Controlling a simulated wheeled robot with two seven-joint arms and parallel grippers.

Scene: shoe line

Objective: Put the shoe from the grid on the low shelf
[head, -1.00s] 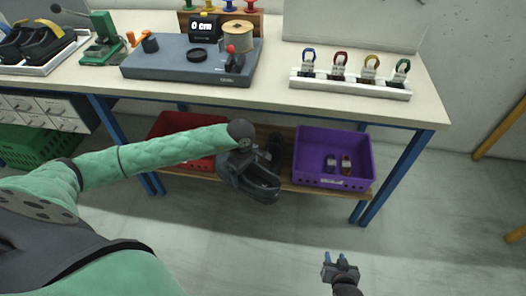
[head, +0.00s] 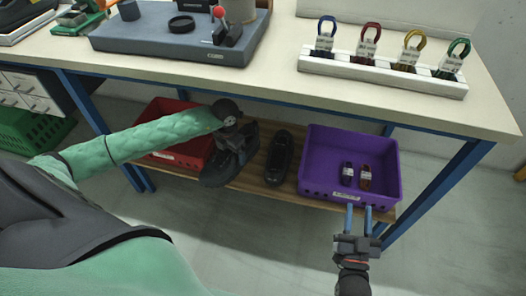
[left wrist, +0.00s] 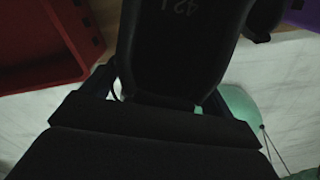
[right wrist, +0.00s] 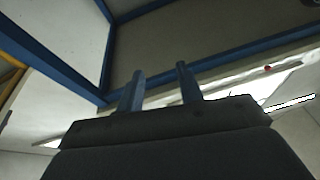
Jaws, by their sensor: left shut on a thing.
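A dark grey shoe (head: 217,172) hangs in my left gripper (head: 236,140). It is at the low wooden shelf (head: 254,181) under the bench, in the gap right of the red crate. In the left wrist view the shoe (left wrist: 178,45) sits between the fingers with pale markings on it. I cannot tell whether it touches the shelf. A second black shoe (head: 280,160) lies on the shelf to its right, apart from it. My right gripper (head: 358,208) is open and empty in front of the purple crate. No grid is clearly in view.
The red crate (head: 160,165) stands left on the shelf. The purple crate (head: 318,178), holding two small items, stands right. The bench top (head: 270,88) is above, with a white rack of coloured loops (head: 383,73) and a grey fixture. Blue legs (head: 440,190) frame the shelf.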

